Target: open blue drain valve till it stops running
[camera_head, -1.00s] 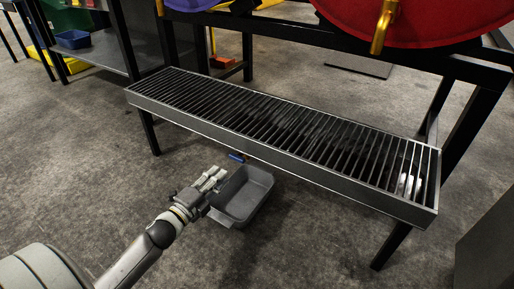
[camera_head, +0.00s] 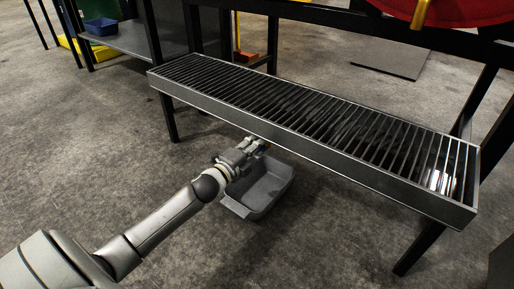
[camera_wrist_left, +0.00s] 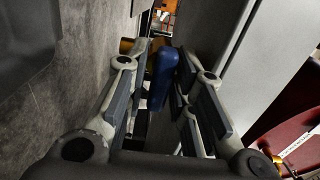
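The blue drain valve handle (camera_wrist_left: 162,78) shows in the left wrist view, between the two fingers of my left gripper (camera_wrist_left: 160,85). The fingers stand apart on either side of it, and I see no clear grip on it. In the head view my left gripper (camera_head: 257,147) reaches under the front edge of the grated drain trough (camera_head: 300,143), above the grey catch bin (camera_head: 284,188). There the gripper mostly hides the handle. The valve body and any flow are too hidden to tell. My right gripper is not in view.
The trough's frame legs (camera_head: 420,246) stand at the right and left. A red drum (camera_head: 450,12) with a yellow tap hangs above at the top right. A shelf with a blue bin (camera_head: 101,26) stands at the back left. The floor in front is clear.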

